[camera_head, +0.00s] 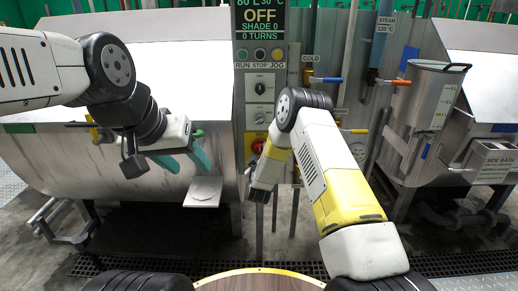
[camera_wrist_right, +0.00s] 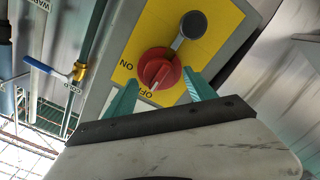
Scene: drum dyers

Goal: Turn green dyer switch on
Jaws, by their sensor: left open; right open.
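The red rotary switch (camera_wrist_right: 160,72) sits on a yellow plate (camera_wrist_right: 203,18) marked ON and OFF in the right wrist view. The white line on its knob points toward OFF. In the head view the switch (camera_head: 258,147) shows small on the panel, partly behind my right arm. My right gripper (camera_wrist_right: 160,78) is open, its teal fingertips close to either side of the knob; contact cannot be told. The panel display (camera_head: 262,15) reads OFF and 0 TURNS. My left gripper (camera_head: 186,162) is open and empty in front of the left drum dyer (camera_head: 50,160), which carries a small green mark.
A grey round-ended part (camera_wrist_right: 190,28) sits beside the knob. RUN, STOP and JOG buttons (camera_head: 260,54) are above on the panel. A blue-handled cold valve (camera_head: 326,80) is to the right. A small shelf (camera_head: 203,191) juts from the left drum. A steel container (camera_head: 430,95) stands at right.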

